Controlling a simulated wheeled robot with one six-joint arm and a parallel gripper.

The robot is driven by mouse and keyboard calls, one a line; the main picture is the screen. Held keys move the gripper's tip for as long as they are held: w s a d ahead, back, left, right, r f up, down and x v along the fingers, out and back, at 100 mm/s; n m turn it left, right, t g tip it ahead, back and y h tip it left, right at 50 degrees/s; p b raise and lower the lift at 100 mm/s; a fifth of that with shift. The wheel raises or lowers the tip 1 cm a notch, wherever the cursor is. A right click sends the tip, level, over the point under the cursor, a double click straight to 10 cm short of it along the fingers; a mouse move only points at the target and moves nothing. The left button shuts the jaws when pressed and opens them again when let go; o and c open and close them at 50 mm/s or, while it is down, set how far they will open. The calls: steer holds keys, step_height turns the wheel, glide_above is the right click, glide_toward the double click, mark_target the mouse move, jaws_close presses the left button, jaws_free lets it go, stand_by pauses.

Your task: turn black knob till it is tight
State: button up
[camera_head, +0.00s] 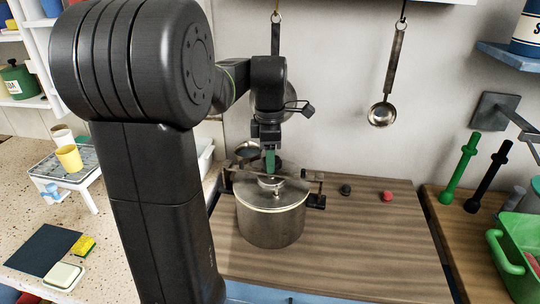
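A steel pot (272,225) with a lid (290,193) stands on the wooden worktop. A bar (302,176) crosses above the lid, and a dark side handle (317,201) sticks out at right. My gripper (270,164) points down over the middle of the lid, with a green part showing at its tip. Whether its fingers are open or closed on something there is too small to tell. The middle of the lid is partly hidden behind the gripper tip. A small black knob-like piece (345,190) lies on the worktop right of the pot, apart from my gripper.
A red piece (388,196) lies on the worktop (350,250), whose front right is clear. A ladle (382,110) hangs on the wall. A green tub (515,245) stands at right. A small table with a yellow cup (69,158) stands at left.

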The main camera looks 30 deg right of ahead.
steer(key=shift+c, duration=1.4)
